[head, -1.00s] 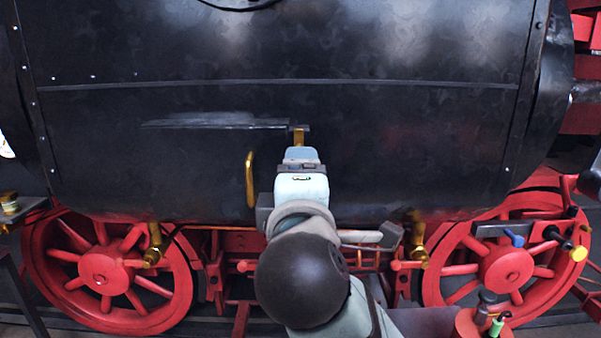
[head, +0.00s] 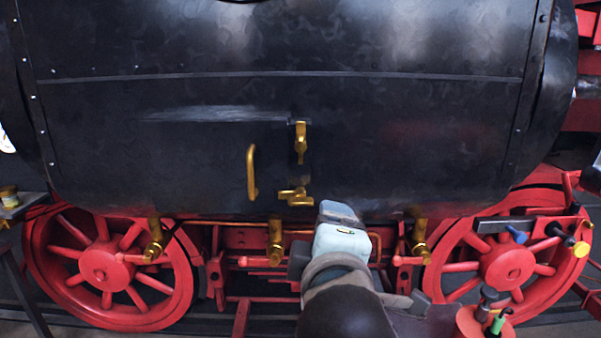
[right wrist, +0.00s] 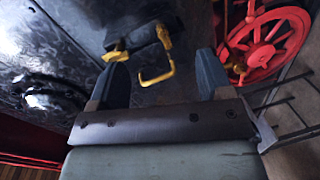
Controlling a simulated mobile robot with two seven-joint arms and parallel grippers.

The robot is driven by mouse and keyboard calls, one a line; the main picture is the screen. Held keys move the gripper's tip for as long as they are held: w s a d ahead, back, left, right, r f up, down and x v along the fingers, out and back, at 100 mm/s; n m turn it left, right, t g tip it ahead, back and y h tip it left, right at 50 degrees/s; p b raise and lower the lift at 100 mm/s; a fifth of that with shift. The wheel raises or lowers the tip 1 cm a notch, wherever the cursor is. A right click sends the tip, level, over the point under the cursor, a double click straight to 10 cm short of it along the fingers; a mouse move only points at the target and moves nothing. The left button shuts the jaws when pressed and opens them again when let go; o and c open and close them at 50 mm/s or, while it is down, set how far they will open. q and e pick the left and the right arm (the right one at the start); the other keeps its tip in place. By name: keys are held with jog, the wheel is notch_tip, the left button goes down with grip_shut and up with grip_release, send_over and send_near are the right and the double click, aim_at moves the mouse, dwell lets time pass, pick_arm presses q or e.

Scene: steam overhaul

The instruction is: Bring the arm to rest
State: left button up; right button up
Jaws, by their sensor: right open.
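My right gripper (head: 340,212) is at the lower middle of the head view, just in front of the boiler's lower edge. In the right wrist view its two fingers (right wrist: 163,78) stand apart with nothing held between them. A brass bracket-shaped piece (right wrist: 157,78) shows beyond the gap, apart from the fingers as far as I can tell. The black boiler (head: 400,140) carries a brass handle (head: 252,173), an upper brass fitting (head: 300,143) and a lower brass valve (head: 295,197), all left of the gripper. My left gripper is not in view.
Red spoked wheels stand at left (head: 105,268) and right (head: 505,265). Brass cocks hang below the boiler at left (head: 154,240), middle (head: 275,243) and right (head: 420,240). A red stand (head: 484,327) with small tools is at the lower right. Coloured-ended tools sit before the right wheel.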

jog(key=s+d+f+m+g, duration=0.2)
jog(key=d+f, duration=0.2)
jog(key=f, duration=0.4)
jog(key=s+d+f+m+g, duration=0.1)
jog(key=d+f+m+g, duration=0.25)
jog(key=f, duration=0.45)
jog(key=s+d+f+m+g, duration=0.2)
jog(key=d+f, duration=0.3)
jog(key=f, duration=0.3)
jog(key=s+d+f+m+g, duration=0.3)
jog(key=s+d+f, duration=0.2)
jog(key=s+f, duration=0.25)
jog(key=s+d+f+m+g, duration=0.25)
jog(key=s+d+f, duration=0.25)
jog(key=s+f, duration=0.3)
jog(key=w+a+f+t+y+p, duration=0.3)
jog(key=w+a+f+t+p, duration=0.2)
jog(key=a+f+t, duration=0.1)
jog(key=shift+w+a+f+t, duration=0.15)
jog(key=shift+w+f+t, duration=0.05)
jog(key=shift+t, duration=0.6)
jog(key=shift+c, duration=0.3)
